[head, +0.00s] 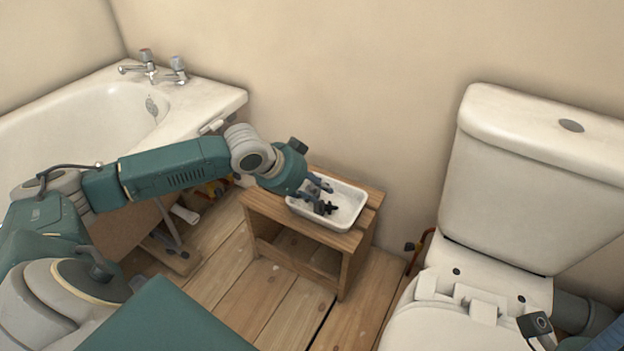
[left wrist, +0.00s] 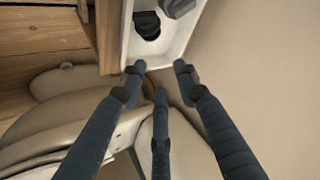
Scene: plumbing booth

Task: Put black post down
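A small black post (head: 328,209) lies in a white tray (head: 352,190) on a wooden stool. In the left wrist view, dark pieces (left wrist: 147,25) show inside the tray (left wrist: 128,50) at the top. I cannot tell which of them is the post. My left gripper (head: 322,192) is at the tray, its fingers over the left part of it. In the left wrist view its three fingers (left wrist: 158,76) are spread with nothing between them. The fingers of my right gripper do not show.
The wooden stool (head: 300,232) stands against the wall. A bathtub (head: 75,115) with taps (head: 150,65) is at the left. A toilet (head: 510,180) is at the right. Tools (head: 178,215) lie under the tub's edge. The floor (head: 270,300) before the stool is clear.

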